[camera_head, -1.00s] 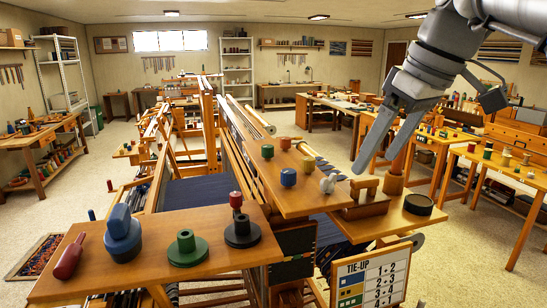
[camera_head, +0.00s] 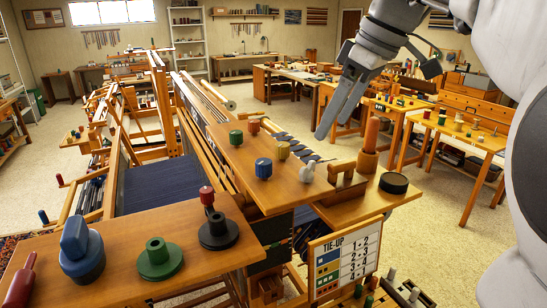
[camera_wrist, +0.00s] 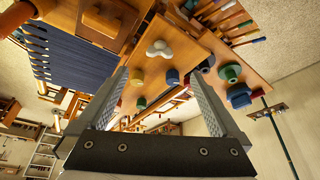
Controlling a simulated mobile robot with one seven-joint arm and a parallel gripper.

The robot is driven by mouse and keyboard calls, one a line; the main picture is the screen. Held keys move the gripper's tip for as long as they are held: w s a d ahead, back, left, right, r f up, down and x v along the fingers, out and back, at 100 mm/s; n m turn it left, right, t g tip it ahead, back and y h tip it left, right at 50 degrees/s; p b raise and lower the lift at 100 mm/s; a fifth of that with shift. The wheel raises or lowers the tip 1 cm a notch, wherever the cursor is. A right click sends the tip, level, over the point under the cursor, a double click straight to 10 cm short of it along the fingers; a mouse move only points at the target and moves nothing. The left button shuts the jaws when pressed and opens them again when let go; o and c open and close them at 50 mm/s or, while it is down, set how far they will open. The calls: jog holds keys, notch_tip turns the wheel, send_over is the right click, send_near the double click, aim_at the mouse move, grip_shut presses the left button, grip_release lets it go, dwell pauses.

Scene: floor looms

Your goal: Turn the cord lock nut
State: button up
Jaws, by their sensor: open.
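A pale grey three-lobed knob (camera_head: 306,172), which looks like the cord lock nut though nothing labels it, sits on a wooden shelf (camera_head: 222,158) of the loom. In the wrist view the same knob (camera_wrist: 158,48) lies beyond and between my fingers. My gripper (camera_head: 331,133) is open and empty, above and to the right of the knob, well apart from it. In the wrist view my gripper (camera_wrist: 160,76) has its fingers spread, and nothing is between them.
Blue (camera_head: 264,168), yellow (camera_head: 283,151), green (camera_head: 236,138) and red knobs (camera_head: 254,127) stand near the grey one. A wooden handle block (camera_head: 346,183), an upright orange cylinder (camera_head: 371,136) and a black disc (camera_head: 393,183) stand to its right. A tie-up sign (camera_head: 345,259) hangs below.

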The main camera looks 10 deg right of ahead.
aim_at(309, 167)
jog(key=x, duration=1.1)
jog(key=shift+w+a+f, duration=0.1)
jog(key=shift+a+f, duration=0.05)
jog(key=c, duration=1.4)
